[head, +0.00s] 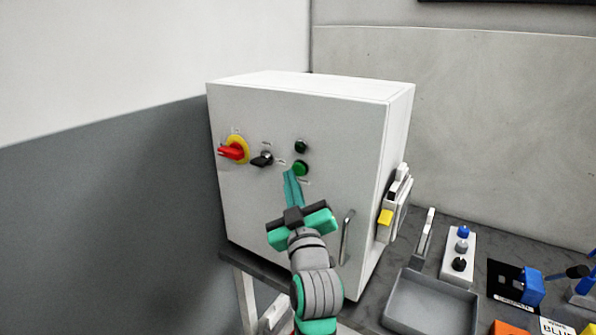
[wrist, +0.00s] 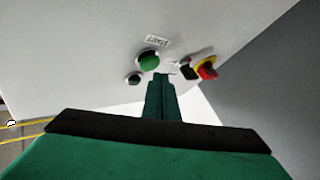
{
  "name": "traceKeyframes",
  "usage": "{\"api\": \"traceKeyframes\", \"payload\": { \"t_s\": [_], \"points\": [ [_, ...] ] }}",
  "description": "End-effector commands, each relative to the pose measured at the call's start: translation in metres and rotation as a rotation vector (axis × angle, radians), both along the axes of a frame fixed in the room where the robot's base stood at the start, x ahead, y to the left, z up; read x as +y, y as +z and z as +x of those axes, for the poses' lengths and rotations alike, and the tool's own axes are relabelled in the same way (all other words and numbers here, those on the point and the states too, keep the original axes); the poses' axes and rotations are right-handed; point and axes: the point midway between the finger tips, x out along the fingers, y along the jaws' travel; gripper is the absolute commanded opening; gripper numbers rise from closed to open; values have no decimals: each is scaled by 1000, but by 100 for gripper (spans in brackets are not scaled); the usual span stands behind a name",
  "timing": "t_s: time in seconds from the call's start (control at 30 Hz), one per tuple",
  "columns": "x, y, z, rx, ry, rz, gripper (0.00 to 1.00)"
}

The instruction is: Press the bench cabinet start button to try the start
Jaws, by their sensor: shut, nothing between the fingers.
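The white bench cabinet (head: 285,215) stands on a bench with its front panel facing me. The green start button (head: 301,168) is on the upper right of that panel. In the wrist view the start button (wrist: 149,61) shows beside a label reading START. My gripper (head: 291,173) is shut and empty, its fingers reaching toward the panel. The fingertips appear just below and left of the button in the head view. In the wrist view my gripper's tips (wrist: 160,77) are close beside the button. I cannot tell whether they touch the panel.
A dark green round fitting (head: 301,146) sits above the start button. A black selector (head: 262,160) and a red-and-yellow rotary switch (head: 234,150) are to its left. A metal handle (head: 346,237) is at lower right. A grey tray (head: 430,302) lies right of the cabinet.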

Motion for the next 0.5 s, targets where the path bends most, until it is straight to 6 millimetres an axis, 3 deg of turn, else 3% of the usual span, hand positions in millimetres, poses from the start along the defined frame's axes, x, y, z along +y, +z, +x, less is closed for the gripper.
{"api": "traceKeyframes", "payload": {
  "t_s": [0.3,0.5],
  "points": [
    [1,0,-1,0,1,0,0],
    [11,0,-13,0,2,-2,0]
  ]
}}
